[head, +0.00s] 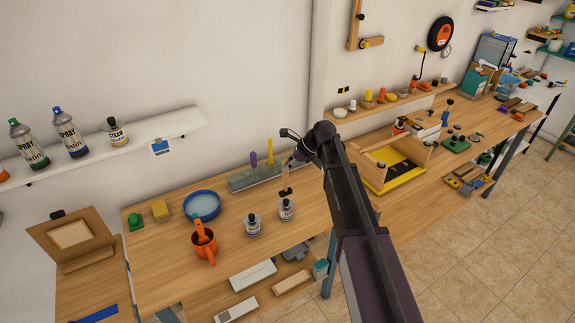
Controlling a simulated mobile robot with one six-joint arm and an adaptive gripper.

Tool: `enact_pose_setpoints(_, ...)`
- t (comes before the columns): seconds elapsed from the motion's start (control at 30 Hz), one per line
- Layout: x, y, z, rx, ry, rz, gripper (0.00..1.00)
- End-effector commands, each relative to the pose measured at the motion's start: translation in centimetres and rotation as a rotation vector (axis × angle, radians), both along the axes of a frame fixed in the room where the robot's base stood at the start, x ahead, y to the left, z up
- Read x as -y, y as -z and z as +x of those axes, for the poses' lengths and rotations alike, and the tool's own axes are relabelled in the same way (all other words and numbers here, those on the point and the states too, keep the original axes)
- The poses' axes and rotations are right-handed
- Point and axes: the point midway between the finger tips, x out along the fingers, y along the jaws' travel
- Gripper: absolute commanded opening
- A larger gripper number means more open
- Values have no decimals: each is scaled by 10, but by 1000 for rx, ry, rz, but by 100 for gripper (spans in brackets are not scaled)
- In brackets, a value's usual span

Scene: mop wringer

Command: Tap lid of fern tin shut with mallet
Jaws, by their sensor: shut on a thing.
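My gripper (294,160) is above the middle of the workbench, mostly hidden by its own wrist. It is shut on a small tool, seemingly the mallet (286,187), with a pale handle and a dark lower end. The mallet hangs just above a small pale container with a dark top (286,210). I cannot tell whether they touch. A similar small container (252,227) stands to its left. Their labels are too small to read, so I cannot tell which is the fern tin or how its lid sits.
A grey-green rack (248,180) stands behind. A yellow-based wooden frame (398,172) is at right. A shelf (180,122) holds spray cans.

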Motion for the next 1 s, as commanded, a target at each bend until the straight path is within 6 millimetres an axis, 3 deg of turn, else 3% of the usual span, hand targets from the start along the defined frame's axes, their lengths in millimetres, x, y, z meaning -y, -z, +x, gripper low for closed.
enact_pose_setpoints(0.33,0,35,0,0,0,1,0)
enact_pose_setpoints(0.67,0,23,0,0,0,1,0)
enact_pose_setpoints(1.0,-1,-5,0,0,0,1,0)
